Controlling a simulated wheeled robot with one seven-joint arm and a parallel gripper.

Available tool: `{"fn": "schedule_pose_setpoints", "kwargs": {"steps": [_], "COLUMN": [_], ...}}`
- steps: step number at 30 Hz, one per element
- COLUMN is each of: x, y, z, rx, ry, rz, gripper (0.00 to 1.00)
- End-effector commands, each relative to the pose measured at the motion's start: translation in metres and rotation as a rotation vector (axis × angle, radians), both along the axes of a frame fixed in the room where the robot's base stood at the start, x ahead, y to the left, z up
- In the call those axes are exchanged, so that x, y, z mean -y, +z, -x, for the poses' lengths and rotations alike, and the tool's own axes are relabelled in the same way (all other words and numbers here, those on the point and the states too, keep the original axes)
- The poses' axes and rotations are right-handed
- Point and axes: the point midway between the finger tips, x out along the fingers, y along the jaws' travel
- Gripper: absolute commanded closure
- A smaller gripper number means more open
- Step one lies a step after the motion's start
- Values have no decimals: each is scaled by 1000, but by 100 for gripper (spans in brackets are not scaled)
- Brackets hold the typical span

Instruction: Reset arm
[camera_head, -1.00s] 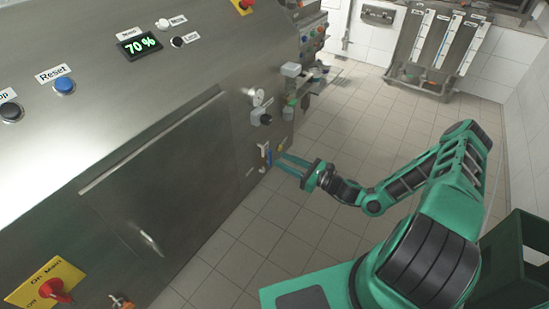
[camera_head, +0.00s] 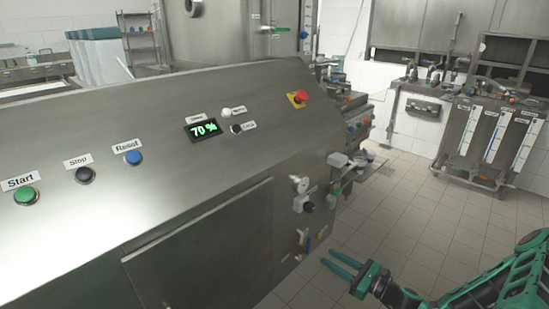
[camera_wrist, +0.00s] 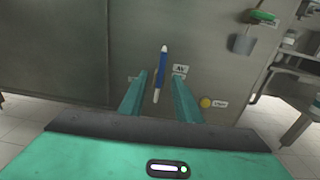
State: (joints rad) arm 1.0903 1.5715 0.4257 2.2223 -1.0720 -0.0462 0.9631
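My gripper (camera_head: 326,256) is at the lower right of the head view, its two green fingers apart and pointing at the side of the steel machine (camera_head: 240,110). In the wrist view the fingers of my gripper (camera_wrist: 158,88) are parallel with a wide gap and nothing held. A blue valve handle (camera_wrist: 161,64) shows upright on the machine's panel in line with that gap. The blue handle also shows in the head view (camera_head: 309,243), a little left of the fingertips and apart from them. Most of my arm is outside the head view.
The front panel carries a green Start button (camera_head: 25,196), a black Stop button (camera_head: 85,175), a blue Reset button (camera_head: 133,158) and a display (camera_head: 203,128) reading 70 %. A red emergency knob (camera_head: 299,96) sits on top. Tiled floor (camera_head: 420,225) is free right of the machine.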

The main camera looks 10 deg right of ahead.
Motion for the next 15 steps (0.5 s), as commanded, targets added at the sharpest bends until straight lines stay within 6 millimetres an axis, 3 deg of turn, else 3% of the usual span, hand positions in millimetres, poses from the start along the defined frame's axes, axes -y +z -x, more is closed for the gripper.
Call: {"fn": "schedule_pose_setpoints", "kwargs": {"steps": [7, 15], "x": [-15, -10], "y": [3, 6], "z": [29, 71], "rx": [52, 109], "ry": [230, 520], "rz": [248, 552], "gripper": [70, 70]}}
